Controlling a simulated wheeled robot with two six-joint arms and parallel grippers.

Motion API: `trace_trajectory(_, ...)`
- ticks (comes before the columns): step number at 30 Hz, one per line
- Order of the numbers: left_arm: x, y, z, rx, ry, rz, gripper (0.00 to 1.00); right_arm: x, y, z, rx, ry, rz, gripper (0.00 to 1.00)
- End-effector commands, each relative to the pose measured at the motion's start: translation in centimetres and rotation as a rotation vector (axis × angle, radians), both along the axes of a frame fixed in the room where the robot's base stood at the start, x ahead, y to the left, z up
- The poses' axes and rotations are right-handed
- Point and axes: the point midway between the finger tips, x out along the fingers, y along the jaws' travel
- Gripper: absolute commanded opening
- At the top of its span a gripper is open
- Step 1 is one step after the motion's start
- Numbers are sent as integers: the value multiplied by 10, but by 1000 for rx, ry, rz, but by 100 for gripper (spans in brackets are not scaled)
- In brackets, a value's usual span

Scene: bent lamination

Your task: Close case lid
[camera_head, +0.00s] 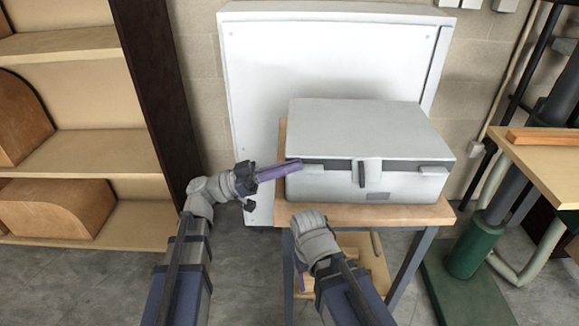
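The light grey case (405,185) stands on a small wooden-topped table. Its lid (365,128) lies down over the body. A dark band runs along the front seam, with a latch (366,173) at the middle; I cannot tell whether the lid is fully seated. My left gripper (299,164) has its purple fingers together, pointing right, with the tips at the case's front left corner near the seam. I cannot tell whether they touch it. My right gripper (300,268) is low in front of the table, mostly hidden behind its own wrist.
The table (410,214) has a narrow bare strip in front of the case. A white cabinet (262,75) stands close behind. Wooden shelves (85,120) are at the left. A green-based stand (470,250) and a wooden bench (545,165) are at the right.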

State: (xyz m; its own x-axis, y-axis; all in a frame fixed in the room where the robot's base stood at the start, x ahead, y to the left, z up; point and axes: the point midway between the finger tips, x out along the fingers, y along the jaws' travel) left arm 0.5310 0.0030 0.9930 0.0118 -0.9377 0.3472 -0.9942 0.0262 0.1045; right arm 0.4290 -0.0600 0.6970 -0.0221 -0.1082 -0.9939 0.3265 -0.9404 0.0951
Motion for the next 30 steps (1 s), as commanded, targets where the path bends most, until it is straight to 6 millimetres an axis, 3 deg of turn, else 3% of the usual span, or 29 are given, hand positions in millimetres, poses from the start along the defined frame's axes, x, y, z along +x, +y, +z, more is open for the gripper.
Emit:
trace_trajectory(1,-2,-2,-8,27,1,-6,0,0,0,-2,0,0,0,68)
trace_trajectory(8,-3,-2,-1,24,1,-6,0,0,0,4,0,0,0,68)
trace_trajectory(18,-2,-6,46,3,-2,-2,0,0,0,47,0,0,0,68)
trace_trajectory(21,1,11,31,1,-3,4,0,0,0,31,0,0,0,68)
trace_trajectory(30,2,63,14,0,-3,3,0,0,0,14,0,0,0,68)
